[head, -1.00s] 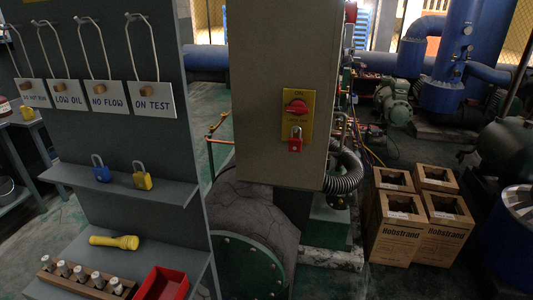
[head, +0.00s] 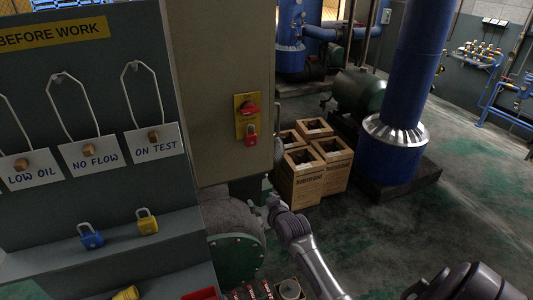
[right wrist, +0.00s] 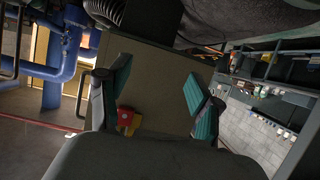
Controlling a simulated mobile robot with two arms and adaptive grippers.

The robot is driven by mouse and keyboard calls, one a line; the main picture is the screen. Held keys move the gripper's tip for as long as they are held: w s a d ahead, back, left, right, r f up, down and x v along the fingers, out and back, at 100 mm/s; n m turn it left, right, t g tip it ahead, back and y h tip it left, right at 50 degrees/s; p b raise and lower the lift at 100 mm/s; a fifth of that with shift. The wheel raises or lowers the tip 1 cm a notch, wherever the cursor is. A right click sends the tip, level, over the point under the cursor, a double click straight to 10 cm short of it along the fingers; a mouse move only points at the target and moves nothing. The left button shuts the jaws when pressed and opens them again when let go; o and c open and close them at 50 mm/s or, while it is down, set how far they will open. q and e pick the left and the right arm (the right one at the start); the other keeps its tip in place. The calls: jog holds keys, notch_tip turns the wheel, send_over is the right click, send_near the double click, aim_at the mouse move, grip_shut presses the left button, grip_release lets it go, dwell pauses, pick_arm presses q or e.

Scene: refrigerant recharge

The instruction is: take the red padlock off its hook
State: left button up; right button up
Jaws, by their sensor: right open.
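The red padlock (head: 251,139) hangs on the side of the tall grey-beige cabinet, just below a red rotary switch (head: 249,108) on a yellow plate (head: 240,127). My right gripper (head: 270,203) is below and a little right of the padlock, apart from it and empty. In the right wrist view its teal-padded fingers (right wrist: 158,82) are spread, with the cabinet panel (right wrist: 155,95) behind them. A red part and the yellow plate (right wrist: 136,124) show low near the left finger, partly hidden. I cannot tell if that red part is switch or padlock. My left gripper is out of view.
A grey board with hanging tags (head: 155,140) stands at left. Its shelf (head: 120,240) holds a blue padlock (head: 91,236) and a yellow padlock (head: 147,221). Open floor lies at right.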

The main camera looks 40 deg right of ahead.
jog(key=w+d+r+t+h+p, duration=0.1)
jog(key=d+r+t, duration=0.15)
jog(key=r, duration=1.05)
jog(key=b, duration=0.5)
send_near(252, 139)
jog(key=w+f, duration=0.2)
jog(key=w, duration=0.1)
jog(key=shift+m+g, duration=0.35)
jog(key=shift+m, duration=0.05)
jog(key=w, duration=0.1)
jog(key=w+d+b, duration=0.1)
jog(key=w, duration=0.1)
jog(key=w+b, duration=0.1)
jog(key=shift+w+d+r, duration=0.15)
jog(key=shift+w+d, duration=0.15)
jog(key=shift+d, duration=0.1)
jog(key=shift+w+d+r, duration=0.15)
jog(key=shift+w+r, duration=0.05)
jog(key=shift+w, duration=0.3)
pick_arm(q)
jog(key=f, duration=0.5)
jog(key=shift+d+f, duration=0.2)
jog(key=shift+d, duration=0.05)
